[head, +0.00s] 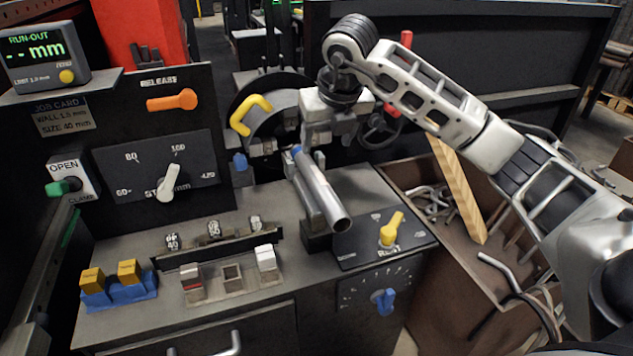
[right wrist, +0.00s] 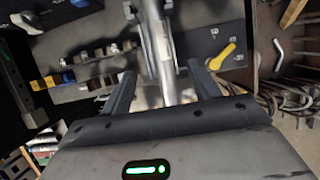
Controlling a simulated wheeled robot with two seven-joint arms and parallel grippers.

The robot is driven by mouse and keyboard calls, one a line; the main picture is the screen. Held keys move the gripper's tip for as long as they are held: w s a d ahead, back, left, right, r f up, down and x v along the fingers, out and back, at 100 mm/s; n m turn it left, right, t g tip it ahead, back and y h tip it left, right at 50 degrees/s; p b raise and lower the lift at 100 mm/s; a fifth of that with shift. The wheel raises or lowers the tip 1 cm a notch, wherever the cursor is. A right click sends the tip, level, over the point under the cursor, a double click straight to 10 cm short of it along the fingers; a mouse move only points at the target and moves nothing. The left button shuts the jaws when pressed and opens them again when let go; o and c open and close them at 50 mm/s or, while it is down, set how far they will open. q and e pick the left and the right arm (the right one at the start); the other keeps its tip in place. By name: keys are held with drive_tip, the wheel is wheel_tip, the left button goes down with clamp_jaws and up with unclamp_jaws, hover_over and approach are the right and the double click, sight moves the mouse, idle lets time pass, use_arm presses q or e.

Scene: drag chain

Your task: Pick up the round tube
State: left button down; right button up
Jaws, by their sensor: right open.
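The round tube (head: 322,190) is a silver metal pipe lying at a slant on a dark rest block on the bench, its open end toward me. In the right wrist view the tube (right wrist: 158,48) runs between the two dark fingers. My right gripper (head: 309,143) is over the tube's far end, its fingers apart, one on each side. In the right wrist view the gripper (right wrist: 161,74) shows a gap on both sides of the tube; contact is not visible. The tube's far end is partly hidden by the gripper. My left gripper is not in view.
A yellow knob (head: 392,229) stands right of the tube. A bending machine with a yellow handle (head: 250,114) is behind. A bin (head: 455,225) of bent tubes is at right. Gauge blocks (head: 232,279) and a blue holder (head: 120,291) sit at front left.

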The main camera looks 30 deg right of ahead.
sight(317, 176)
drive_tip(key=p+x, duration=0.1)
drive_tip(key=x, duration=1.1)
drive_tip(key=shift+w+f, duration=0.25)
drive_tip(key=shift+f, duration=0.05)
drive_tip(key=c, duration=1.2)
drive_tip(key=shift+r, duration=0.1)
clamp_jaws()
drive_tip(key=shift+r, duration=0.1)
